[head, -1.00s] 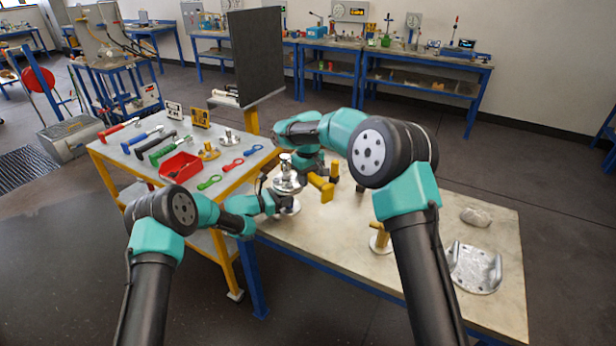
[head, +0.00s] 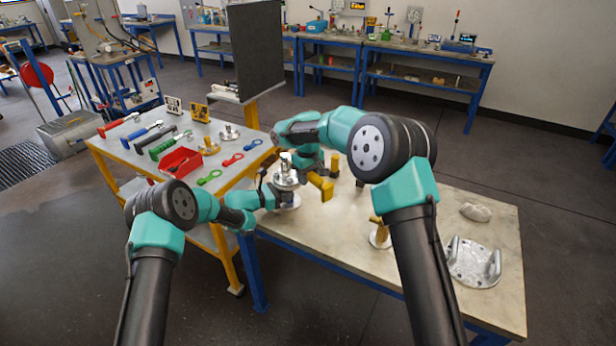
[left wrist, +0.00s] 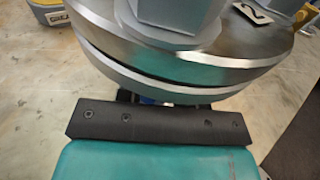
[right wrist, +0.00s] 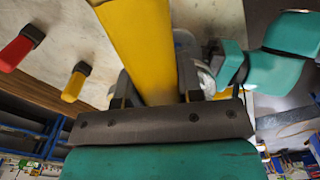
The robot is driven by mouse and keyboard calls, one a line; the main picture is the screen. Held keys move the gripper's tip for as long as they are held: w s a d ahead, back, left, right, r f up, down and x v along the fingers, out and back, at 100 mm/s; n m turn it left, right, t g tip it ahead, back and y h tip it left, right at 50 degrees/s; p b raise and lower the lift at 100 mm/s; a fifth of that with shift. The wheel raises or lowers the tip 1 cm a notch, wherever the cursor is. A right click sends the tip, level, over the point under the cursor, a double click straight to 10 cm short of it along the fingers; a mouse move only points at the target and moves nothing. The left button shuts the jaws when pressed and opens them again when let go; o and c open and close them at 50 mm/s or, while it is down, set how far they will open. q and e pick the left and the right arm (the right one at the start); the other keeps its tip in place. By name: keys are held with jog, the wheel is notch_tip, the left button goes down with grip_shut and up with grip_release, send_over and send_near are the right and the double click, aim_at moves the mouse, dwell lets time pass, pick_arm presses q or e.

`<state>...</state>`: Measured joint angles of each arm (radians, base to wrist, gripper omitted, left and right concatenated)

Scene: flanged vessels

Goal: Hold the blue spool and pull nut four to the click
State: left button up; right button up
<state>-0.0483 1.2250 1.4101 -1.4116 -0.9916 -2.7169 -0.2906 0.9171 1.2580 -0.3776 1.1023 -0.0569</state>
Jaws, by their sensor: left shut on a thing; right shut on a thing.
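The silver flanged vessel (head: 286,181) stands near the left end of the bench. In the left wrist view its two stacked flanges (left wrist: 190,75) fill the top, with large grey nuts (left wrist: 178,14) and a tag reading 2 (left wrist: 257,13). My left gripper (head: 272,197) is shut low on the vessel; a sliver of blue spool (left wrist: 147,100) shows between its fingers under the flange. My right gripper (right wrist: 155,95) is shut on a yellow wrench (right wrist: 140,45), which also shows beside the vessel in the head view (head: 320,186). The wrench's far end and nut four cannot be made out.
A yellow-framed table (head: 228,178) at left holds several coloured wrenches, a red bin (head: 181,163) and ring spanners. A yellow post on a silver base (head: 380,235), a grey lump (head: 476,212) and a silver cradle (head: 473,264) occupy the bench's right part. A dark panel (head: 256,50) stands behind.

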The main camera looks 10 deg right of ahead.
jog(key=shift+r, duration=0.1)
pick_arm(q)
jog(key=o, duration=0.9)
pick_arm(e)
jog(key=shift+m, duration=0.8)
jog(key=r, duration=0.1)
jog(key=a+r, duration=0.1)
jog(key=r, duration=0.3)
jog(key=shift+s+a, duration=0.25)
jog(key=shift+s, duration=0.15)
pick_arm(q)
jog(key=shift+a, duration=0.1)
jog(key=v, duration=1.1)
jog(key=shift+s+a, duration=0.1)
jog(key=shift+a, duration=0.25)
